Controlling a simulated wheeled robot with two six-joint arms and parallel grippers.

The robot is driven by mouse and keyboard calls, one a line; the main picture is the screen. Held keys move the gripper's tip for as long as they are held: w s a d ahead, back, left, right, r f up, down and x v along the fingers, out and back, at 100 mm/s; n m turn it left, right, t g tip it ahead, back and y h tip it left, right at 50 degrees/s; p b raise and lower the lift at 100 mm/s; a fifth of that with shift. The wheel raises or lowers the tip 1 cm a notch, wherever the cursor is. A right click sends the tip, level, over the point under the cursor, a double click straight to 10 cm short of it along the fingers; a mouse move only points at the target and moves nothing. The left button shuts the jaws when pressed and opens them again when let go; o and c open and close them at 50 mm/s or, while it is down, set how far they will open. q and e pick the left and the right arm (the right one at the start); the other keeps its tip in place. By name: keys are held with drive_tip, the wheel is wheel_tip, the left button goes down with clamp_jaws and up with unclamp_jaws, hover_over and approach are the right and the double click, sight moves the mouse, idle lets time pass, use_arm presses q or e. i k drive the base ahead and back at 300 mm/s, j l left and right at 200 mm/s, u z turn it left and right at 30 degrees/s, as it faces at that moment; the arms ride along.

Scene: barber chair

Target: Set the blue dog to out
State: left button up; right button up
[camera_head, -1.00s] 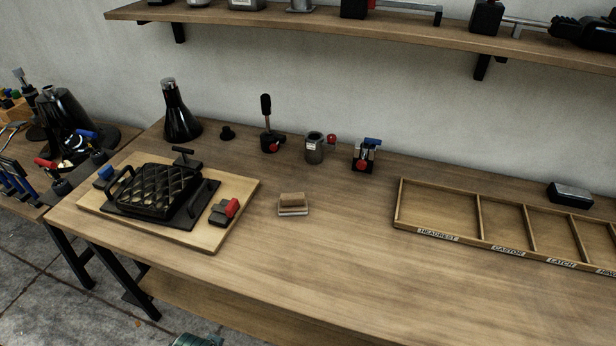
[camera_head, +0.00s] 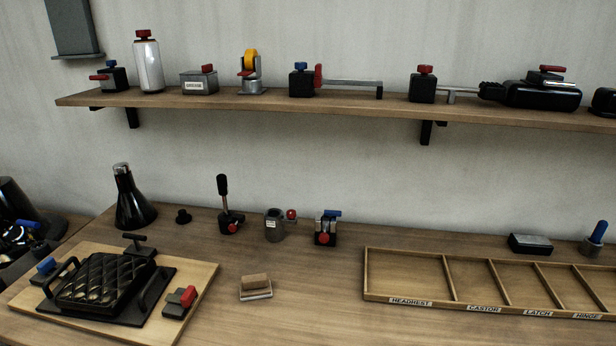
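A small dark block with a blue top (camera_head: 46,266) sits at the left edge of the light wooden board (camera_head: 197,275), beside the black quilted pad (camera_head: 105,280). It looks like the blue dog, but I cannot tell its setting at this size. A matching block with a red top (camera_head: 186,296) sits on the right side of the board. Other blue parts show: a blue lever on a small device (camera_head: 327,214) on the bench, and blue knobs on shelf blocks (camera_head: 301,66) (camera_head: 109,64).
A compartment tray (camera_head: 408,300) with labels lies on the right of the bench. A brush-like block (camera_head: 256,287), a black lever (camera_head: 223,188) and a black cone (camera_head: 132,205) stand on the bench. The shelf (camera_head: 330,107) holds several devices.

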sight(47, 266)
drive_tip(key=u, duration=1.7)
